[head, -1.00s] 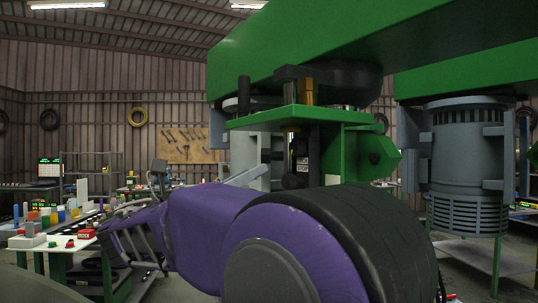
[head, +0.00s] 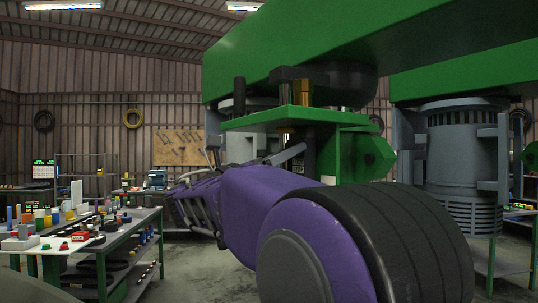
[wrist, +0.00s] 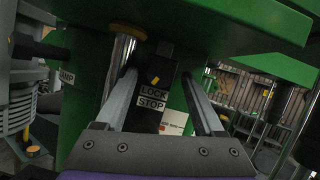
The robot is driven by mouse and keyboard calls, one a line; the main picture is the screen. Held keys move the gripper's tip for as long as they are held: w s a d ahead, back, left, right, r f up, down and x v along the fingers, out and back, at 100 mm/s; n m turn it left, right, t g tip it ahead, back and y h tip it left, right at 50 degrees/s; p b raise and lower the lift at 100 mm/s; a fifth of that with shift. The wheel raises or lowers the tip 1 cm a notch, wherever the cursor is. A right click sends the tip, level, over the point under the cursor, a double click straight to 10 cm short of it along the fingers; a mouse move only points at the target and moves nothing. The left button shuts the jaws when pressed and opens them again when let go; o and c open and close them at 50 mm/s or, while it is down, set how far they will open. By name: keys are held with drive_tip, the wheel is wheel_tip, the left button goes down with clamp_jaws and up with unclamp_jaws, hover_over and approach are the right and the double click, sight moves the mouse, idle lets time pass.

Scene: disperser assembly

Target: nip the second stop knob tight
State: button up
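In the head view my gripper (head: 288,154) reaches under the green plate (head: 298,117) of the disperser; my arm hides the knob area there.
The green plate overhangs above. A grey finned motor (head: 466,150) hangs at the right. A table with coloured parts (head: 75,238) stands at the left.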

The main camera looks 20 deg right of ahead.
clamp_jaws()
